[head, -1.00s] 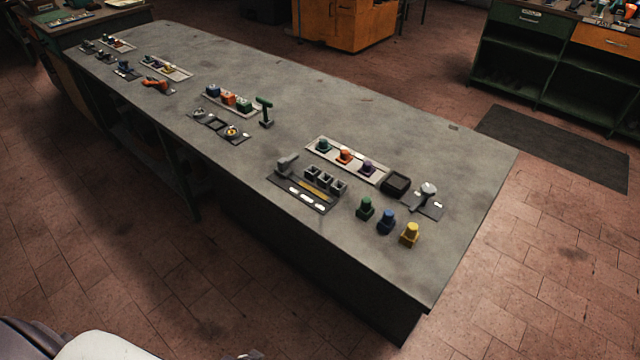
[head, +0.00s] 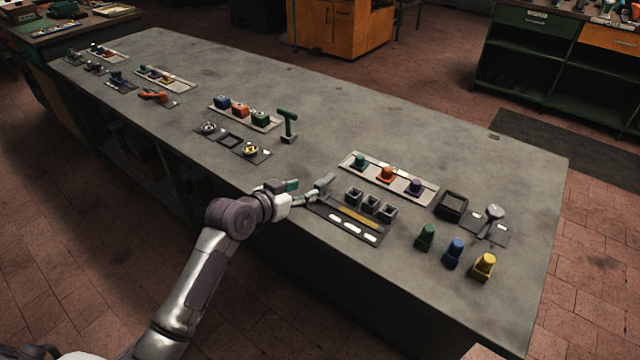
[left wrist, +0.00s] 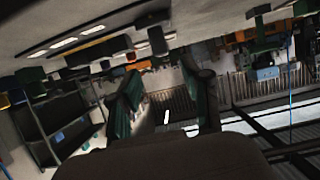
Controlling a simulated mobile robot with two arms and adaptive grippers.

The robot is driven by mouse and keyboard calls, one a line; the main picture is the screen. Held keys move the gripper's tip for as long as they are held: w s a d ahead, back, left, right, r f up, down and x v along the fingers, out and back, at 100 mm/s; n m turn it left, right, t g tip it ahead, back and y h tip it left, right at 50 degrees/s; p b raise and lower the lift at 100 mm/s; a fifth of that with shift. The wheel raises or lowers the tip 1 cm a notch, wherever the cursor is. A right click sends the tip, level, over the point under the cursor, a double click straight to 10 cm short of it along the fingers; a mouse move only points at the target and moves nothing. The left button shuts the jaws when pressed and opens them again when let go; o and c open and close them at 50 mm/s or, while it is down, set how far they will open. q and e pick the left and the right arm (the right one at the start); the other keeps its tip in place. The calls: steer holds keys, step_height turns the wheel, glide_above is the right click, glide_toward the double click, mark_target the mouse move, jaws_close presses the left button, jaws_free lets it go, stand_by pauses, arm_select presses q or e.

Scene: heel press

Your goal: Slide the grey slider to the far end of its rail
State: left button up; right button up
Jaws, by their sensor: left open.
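A grey block with a raised, slanted handle (head: 323,185), which looks like the slider, sits at the left end of a dark plate (head: 377,239) with a yellow strip (head: 360,217) and several white labels. I cannot clearly tell the rail from the plate. My left gripper (head: 302,192) is open and empty at the table's near edge, just left of the grey block; I cannot tell whether they touch. In the left wrist view the open fingers (left wrist: 167,102) have nothing between them, and the plate's yellow strip (left wrist: 108,45) shows above. My right gripper is not in view.
Grey open boxes (head: 371,205) stand along the plate. Behind is a light tray (head: 345,157) with coloured knobs. Green, blue (head: 454,254) and yellow pegs stand to the right. A green T-handle (head: 288,125) stands to the left. The table's middle back is clear.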

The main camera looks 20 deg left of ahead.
mark_target(316, 185)
arm_select(q)
steer(key=x, duration=0.8)
steer(key=shift+w+f, duration=0.15)
steer(key=shift+f, duration=0.05)
jaws_close()
